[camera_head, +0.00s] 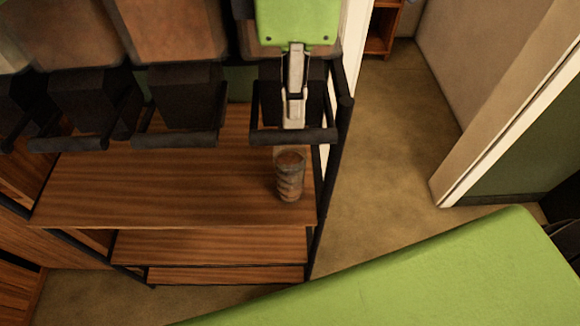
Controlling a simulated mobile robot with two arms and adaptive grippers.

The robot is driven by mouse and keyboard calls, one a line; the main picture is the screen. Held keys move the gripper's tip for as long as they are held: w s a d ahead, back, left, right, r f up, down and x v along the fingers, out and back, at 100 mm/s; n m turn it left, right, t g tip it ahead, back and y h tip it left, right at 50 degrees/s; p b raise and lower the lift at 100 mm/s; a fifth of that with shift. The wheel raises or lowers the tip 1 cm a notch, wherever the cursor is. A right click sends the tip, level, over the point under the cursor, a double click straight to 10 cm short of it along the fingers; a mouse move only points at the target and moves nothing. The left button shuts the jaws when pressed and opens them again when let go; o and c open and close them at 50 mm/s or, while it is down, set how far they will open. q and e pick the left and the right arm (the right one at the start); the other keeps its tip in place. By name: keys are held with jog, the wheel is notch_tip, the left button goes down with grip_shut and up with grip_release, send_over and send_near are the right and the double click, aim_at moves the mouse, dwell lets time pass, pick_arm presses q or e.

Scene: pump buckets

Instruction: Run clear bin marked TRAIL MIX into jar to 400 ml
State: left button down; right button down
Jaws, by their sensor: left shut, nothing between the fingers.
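A small clear jar (290,180) stands upright on the wooden shelf, below the rightmost black dispenser. Something brown shows in it or through it; its level and any ml marks are too small to read. My left gripper (293,118) is shut and empty, pointing down at the rightmost dispenser's black bar handle (268,137). It overlaps the handle in the picture; I cannot tell if they touch. The bin above that dispenser is mostly hidden by my green arm. Two clear bins with brown contents (70,30) (180,28) show to the left. No TRAIL MIX label is visible. My right gripper is out of view.
Several black dispensers with bar handles (180,140) line the rack. The wooden shelf (160,190) is bare left of the jar. A black rack post (330,180) stands close to the jar's right. Open floor (390,160) lies beyond it, towards a white-edged wall.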

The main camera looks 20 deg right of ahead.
pick_arm(q)
jog(key=shift+r, duration=0.8)
jog(key=shift+s+f, duration=0.1)
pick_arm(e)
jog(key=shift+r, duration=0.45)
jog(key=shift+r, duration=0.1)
